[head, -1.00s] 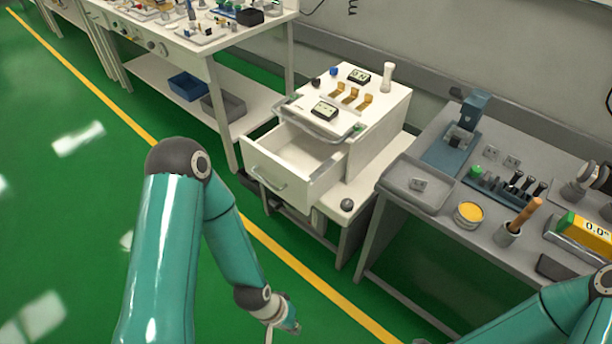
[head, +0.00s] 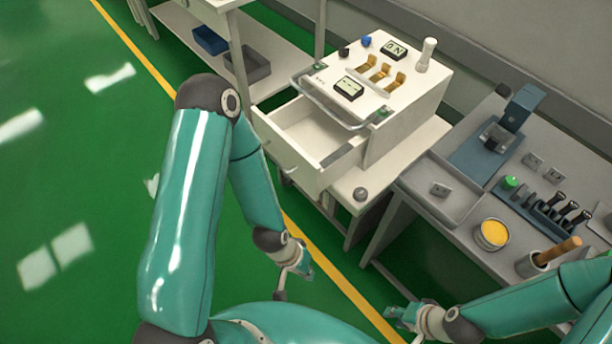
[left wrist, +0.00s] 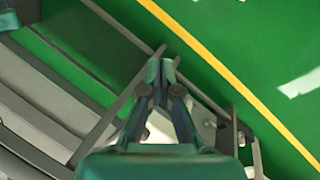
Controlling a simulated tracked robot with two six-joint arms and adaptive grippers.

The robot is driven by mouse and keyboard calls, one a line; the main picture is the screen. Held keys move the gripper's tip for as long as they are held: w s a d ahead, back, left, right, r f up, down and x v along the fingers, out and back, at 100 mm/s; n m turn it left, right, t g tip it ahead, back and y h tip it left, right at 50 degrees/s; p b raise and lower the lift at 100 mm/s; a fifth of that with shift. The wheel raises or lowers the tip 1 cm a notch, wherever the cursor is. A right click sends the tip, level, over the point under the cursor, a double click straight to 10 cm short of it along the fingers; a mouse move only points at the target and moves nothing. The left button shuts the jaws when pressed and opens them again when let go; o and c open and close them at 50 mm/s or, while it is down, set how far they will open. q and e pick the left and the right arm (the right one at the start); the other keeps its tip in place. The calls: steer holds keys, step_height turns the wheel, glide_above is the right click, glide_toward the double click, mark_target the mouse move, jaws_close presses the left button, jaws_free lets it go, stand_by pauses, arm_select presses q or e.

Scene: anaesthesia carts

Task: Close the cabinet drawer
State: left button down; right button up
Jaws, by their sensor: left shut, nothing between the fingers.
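The white cabinet (head: 405,112) stands on a low white bench in the middle of the head view. Its drawer (head: 297,158) is pulled out toward the left front, and its empty inside shows.
A grey workbench (head: 413,205) with a tray, a yellow-topped tin (head: 492,234) and tools stands right of the cabinet. A dark round knob (head: 360,194) sits on the low bench beside the drawer. A shelf with bins (head: 210,40) stands behind left. Green floor is free at left.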

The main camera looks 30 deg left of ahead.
arm_select(q)
steer(key=w+a+f+m+t+b, duration=0.3)
steer(key=w+a+m+b, duration=0.1)
steer(key=w+b, duration=0.15)
steer(key=m+t+h+b, duration=0.3)
steer(key=m+t+b, duration=1)
steer(key=m+b, duration=0.7)
glide_toward(312, 172)
steer(key=shift+m, duration=0.3)
steer(key=p+x, duration=0.2)
steer(key=x, duration=0.4)
steer(key=shift+d+r, duration=0.1)
steer(key=shift+r, duration=0.05)
steer(key=shift+w+d, duration=0.2)
steer(key=shift+w, duration=0.3)
steer(key=shift+w, duration=0.1)
